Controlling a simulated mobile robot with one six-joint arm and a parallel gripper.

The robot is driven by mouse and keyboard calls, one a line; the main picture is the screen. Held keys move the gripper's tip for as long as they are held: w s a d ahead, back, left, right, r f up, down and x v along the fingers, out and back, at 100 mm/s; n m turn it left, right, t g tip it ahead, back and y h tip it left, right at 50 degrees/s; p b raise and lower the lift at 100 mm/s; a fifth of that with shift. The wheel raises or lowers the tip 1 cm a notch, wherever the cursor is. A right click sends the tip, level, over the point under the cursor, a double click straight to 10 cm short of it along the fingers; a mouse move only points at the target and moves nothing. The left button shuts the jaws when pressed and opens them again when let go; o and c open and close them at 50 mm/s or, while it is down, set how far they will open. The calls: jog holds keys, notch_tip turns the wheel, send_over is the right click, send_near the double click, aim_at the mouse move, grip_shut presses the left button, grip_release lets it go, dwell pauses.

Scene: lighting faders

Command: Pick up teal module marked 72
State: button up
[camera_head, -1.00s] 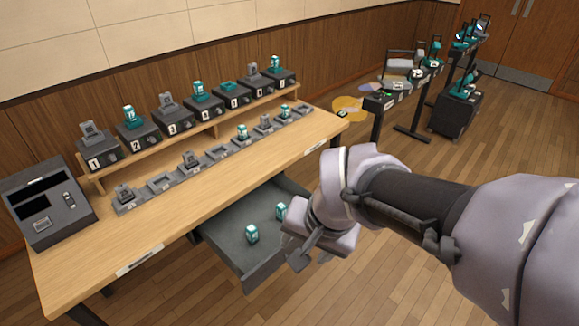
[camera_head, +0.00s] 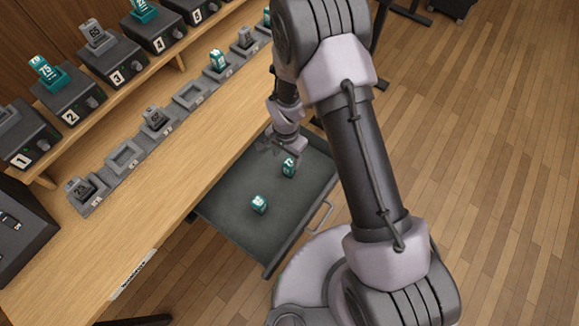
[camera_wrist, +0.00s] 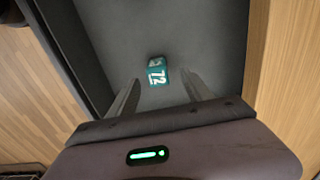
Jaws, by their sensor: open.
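The teal module marked 72 (camera_wrist: 157,72) lies in the open drawer, seen in the wrist view just beyond and between my fingertips. In the head view the teal module near my gripper (camera_head: 289,167) appears to be the same one. My gripper (camera_wrist: 160,92) is open and empty, its two fingers apart, pointing down into the drawer. It also shows in the head view (camera_head: 280,147), above the drawer's far part. I cannot tell the exact height gap between the fingertips and the module.
The grey drawer (camera_head: 225,203) is pulled out of the wooden desk (camera_head: 205,150); its walls stand around the module. A second teal module (camera_head: 259,204) lies in it, nearer the front left. A row of grey trays (camera_head: 123,157) and numbered black boxes (camera_head: 113,68) line the desk.

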aim_at(289, 162)
jog(key=f+b, duration=0.1)
jog(key=f, duration=0.3)
jog(key=f+b, duration=0.1)
jog(key=f, duration=0.1)
jog(key=shift+d+f+b, duration=0.35)
jog(key=shift+d, duration=0.05)
jog(key=shift+r, duration=0.15)
jog(key=shift+c, duration=0.7)
grip_shut()
